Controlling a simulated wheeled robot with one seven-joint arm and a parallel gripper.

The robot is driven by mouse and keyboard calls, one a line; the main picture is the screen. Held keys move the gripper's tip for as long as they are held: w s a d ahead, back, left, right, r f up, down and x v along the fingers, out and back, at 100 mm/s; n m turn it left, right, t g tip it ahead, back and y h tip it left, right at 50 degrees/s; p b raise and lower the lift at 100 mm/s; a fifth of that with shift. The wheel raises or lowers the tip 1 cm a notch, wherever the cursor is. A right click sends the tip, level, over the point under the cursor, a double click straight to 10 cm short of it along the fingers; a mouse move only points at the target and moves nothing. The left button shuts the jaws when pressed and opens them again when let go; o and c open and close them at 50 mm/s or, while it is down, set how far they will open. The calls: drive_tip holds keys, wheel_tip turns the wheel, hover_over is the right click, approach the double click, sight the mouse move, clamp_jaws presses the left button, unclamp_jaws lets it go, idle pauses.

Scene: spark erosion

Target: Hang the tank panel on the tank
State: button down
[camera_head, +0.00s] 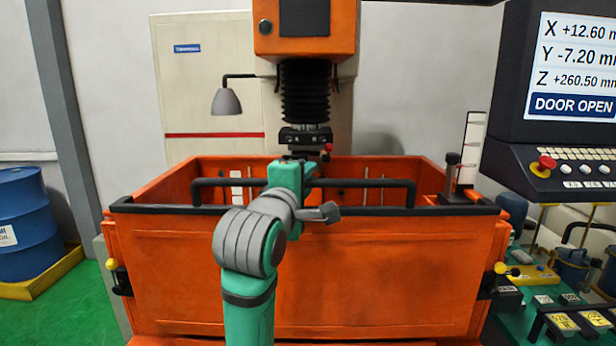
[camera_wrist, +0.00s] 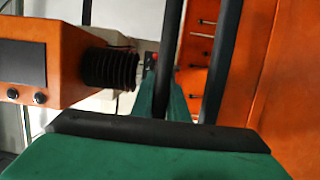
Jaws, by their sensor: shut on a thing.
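The tank panel (camera_head: 330,280) is a wide orange plate with a black top edge and a black bar handle (camera_head: 375,183). It stands upright and level across the front of the orange tank (camera_head: 190,178); I cannot tell whether it rests on the tank or hangs just clear of it. My gripper (camera_head: 298,168) is shut on the bar near its middle, and my arm hides part of the panel. In the wrist view the green gripper (camera_wrist: 155,88) is at the black bar (camera_wrist: 168,45), with the orange panel (camera_wrist: 288,90) to the right. The actual finger contact is mostly hidden.
The orange machine head (camera_head: 306,28) with its black bellows (camera_head: 305,90) hangs above the tank. Yellow-knobbed clamps (camera_head: 118,275) flank the panel at both sides. A lamp (camera_head: 226,102) is behind left, a control console (camera_head: 560,110) at right, and a blue drum (camera_head: 22,225) far left.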

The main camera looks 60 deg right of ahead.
drive_tip(key=shift+w+d+r, duration=0.15)
drive_tip(key=shift+d+r, duration=0.1)
idle(0.4)
drive_tip(key=shift+w+x, duration=0.2)
drive_tip(key=shift+x, duration=0.9)
drive_tip(key=shift+w+a+f, duration=0.1)
drive_tip(key=shift+w+f, duration=0.1)
drive_tip(key=shift+f, duration=0.55)
idle(1.5)
drive_tip(key=shift+s+f, duration=0.1)
drive_tip(key=shift+f, duration=0.1)
drive_tip(key=shift+s+f, duration=0.2)
drive_tip(key=shift+w+f, duration=0.1)
drive_tip(key=shift+w, duration=0.05)
idle(0.5)
